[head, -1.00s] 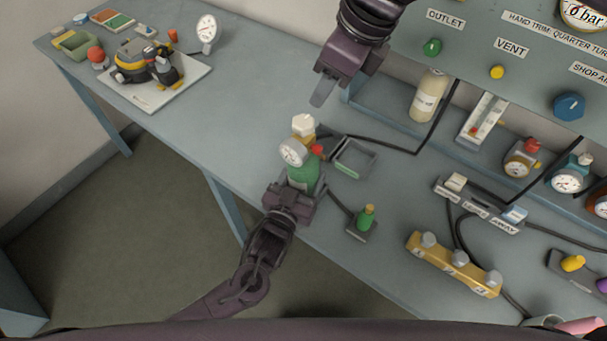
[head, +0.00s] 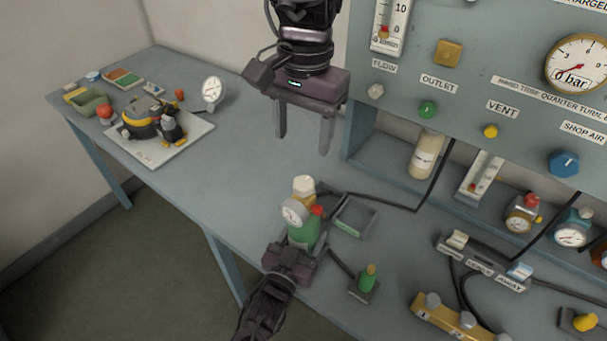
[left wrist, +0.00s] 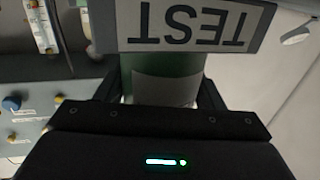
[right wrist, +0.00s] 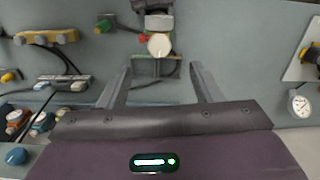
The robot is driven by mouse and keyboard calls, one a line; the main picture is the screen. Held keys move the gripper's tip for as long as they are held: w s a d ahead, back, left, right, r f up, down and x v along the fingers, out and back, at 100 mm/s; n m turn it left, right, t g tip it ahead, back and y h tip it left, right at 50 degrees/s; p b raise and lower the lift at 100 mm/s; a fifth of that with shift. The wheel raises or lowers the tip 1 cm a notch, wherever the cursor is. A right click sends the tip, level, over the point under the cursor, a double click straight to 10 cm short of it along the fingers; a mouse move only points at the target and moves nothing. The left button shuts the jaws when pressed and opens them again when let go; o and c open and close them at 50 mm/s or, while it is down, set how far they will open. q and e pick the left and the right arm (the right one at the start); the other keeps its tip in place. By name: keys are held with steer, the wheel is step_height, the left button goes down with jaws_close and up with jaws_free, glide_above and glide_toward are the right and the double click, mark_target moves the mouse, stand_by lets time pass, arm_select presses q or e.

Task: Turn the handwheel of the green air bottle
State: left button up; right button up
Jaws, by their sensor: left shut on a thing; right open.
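The green air bottle (head: 304,236) stands upright near the front edge of the bench, with a white handwheel (head: 303,186) on top, a round gauge (head: 293,212) and a red knob (head: 317,211) at its neck. My left gripper (head: 296,252) is shut on the bottle's body; in the left wrist view the green body (left wrist: 165,75) sits between its fingers below a TEST label (left wrist: 190,27). My right gripper (head: 304,145) is open and empty, pointing down, above and behind the handwheel. In the right wrist view the handwheel (right wrist: 159,45) shows beyond the open fingers (right wrist: 160,85).
The panel (head: 480,90) rises behind right. A white board with a mask (head: 150,125) lies far left. Bench between is clear.

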mark_target(303, 182)
steer(key=shift+n, duration=0.9)
steer(key=f, duration=1.1)
steer(key=shift+w+d, duration=0.1)
steer(key=shift+w, duration=0.2)
steer(key=c, duration=1)
